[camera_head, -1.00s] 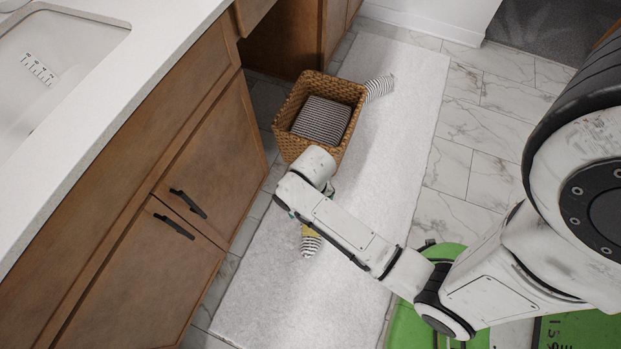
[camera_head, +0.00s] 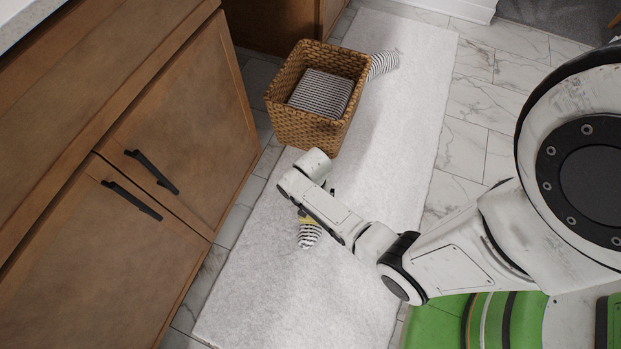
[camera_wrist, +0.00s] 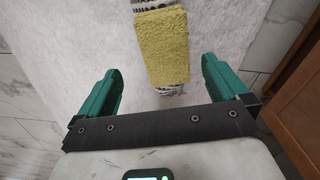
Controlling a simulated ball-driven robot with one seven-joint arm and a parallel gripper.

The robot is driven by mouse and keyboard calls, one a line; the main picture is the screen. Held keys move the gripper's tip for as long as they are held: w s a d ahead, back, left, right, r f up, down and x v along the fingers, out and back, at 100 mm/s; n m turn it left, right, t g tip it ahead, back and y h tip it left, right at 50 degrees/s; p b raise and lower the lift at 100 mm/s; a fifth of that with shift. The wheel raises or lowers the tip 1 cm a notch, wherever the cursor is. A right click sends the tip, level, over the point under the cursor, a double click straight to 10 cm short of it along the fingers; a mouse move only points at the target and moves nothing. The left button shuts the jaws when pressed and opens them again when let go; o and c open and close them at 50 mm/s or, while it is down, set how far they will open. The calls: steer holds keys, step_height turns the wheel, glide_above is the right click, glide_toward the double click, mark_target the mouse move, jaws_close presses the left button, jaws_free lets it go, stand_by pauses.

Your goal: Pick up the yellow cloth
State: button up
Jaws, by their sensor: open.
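The yellow cloth (camera_wrist: 161,46) lies on top of a black-and-white striped cloth (camera_wrist: 169,90) on the white rug in the wrist view. In the head view only a small yellow edge (camera_head: 305,216) and striped cloth (camera_head: 309,236) show beside my arm, which hides the rest. My gripper (camera_wrist: 158,78) is open and empty, its two green fingers spread wide. The yellow cloth shows in the gap between the fingers and beyond their tips, with rug visible between it and each finger. The height of the fingers above the rug cannot be told.
A wicker basket (camera_head: 312,128) with a folded striped cloth (camera_head: 321,93) stands on the rug (camera_head: 278,290). Another striped cloth (camera_head: 383,65) lies behind it. Wooden cabinets (camera_head: 190,120) with black handles line the left. Marble tiles (camera_head: 475,130) are clear at the right.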

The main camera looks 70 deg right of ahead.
steer(key=shift+w+d+f+b, duration=0.1)
steer(key=shift+w+f+b, duration=0.1)
steer(key=shift+f+b, duration=1.1)
steer(key=shift+w+f+b, duration=0.2)
steer(key=shift+f+b, duration=0.6)
steer(key=shift+f, duration=0.85)
steer(key=shift+c, duration=0.2)
steer(key=c, duration=1.1)
